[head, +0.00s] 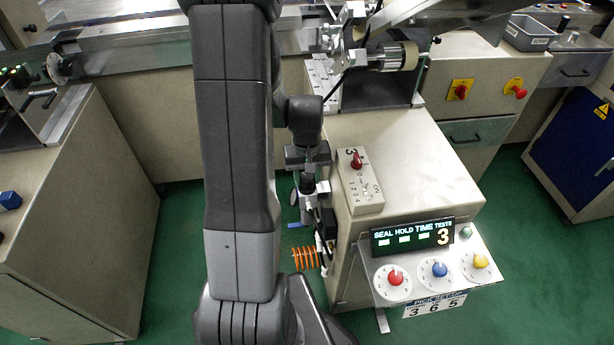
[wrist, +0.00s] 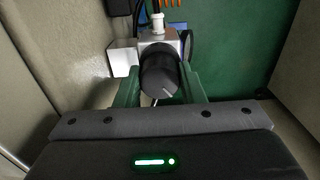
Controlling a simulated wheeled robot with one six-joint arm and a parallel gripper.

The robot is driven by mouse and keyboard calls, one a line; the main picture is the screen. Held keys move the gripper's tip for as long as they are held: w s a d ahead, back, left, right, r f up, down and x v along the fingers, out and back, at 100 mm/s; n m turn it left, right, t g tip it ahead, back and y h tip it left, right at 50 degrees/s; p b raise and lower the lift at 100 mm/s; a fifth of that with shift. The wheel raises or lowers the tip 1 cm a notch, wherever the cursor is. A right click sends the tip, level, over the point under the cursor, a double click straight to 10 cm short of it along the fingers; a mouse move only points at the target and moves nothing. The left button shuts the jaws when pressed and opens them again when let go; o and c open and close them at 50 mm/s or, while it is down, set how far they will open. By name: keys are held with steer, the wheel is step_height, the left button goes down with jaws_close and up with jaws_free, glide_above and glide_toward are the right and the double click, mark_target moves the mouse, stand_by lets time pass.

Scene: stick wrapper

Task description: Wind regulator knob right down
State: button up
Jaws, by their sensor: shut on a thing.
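The regulator knob (wrist: 158,74) is a dark, ribbed cylinder with a short pale line on its face, in the middle of the wrist view. It sits on the front of a silver regulator body (wrist: 158,46) with a white fitting on top. My gripper (wrist: 160,82) has one green finger on each side of the knob and is shut on it. The line on the knob's face points to the lower right. In the head view my gripper (head: 307,157) is beside the machine's left side, and I cannot make out the knob there.
The beige machine cabinet (head: 405,160) stands right of my gripper, with a control panel of red, blue and yellow knobs (head: 440,270). An orange coiled hose (head: 305,258) hangs below the regulator. Green floor (head: 180,240) is open between the cabinets.

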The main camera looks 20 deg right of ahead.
mark_target(307, 176)
steer(key=shift+n, duration=1.2)
steer(key=o, duration=1)
step_height(307, 176, up, 14)
steer(key=shift+f+p, duration=0.1)
steer(key=shift+p, duration=0.8)
steer(key=shift+f, duration=0.1)
step_height(307, 176, down, 14)
steer(key=shift+r+b, duration=0.25)
steer(key=shift+b, duration=0.75)
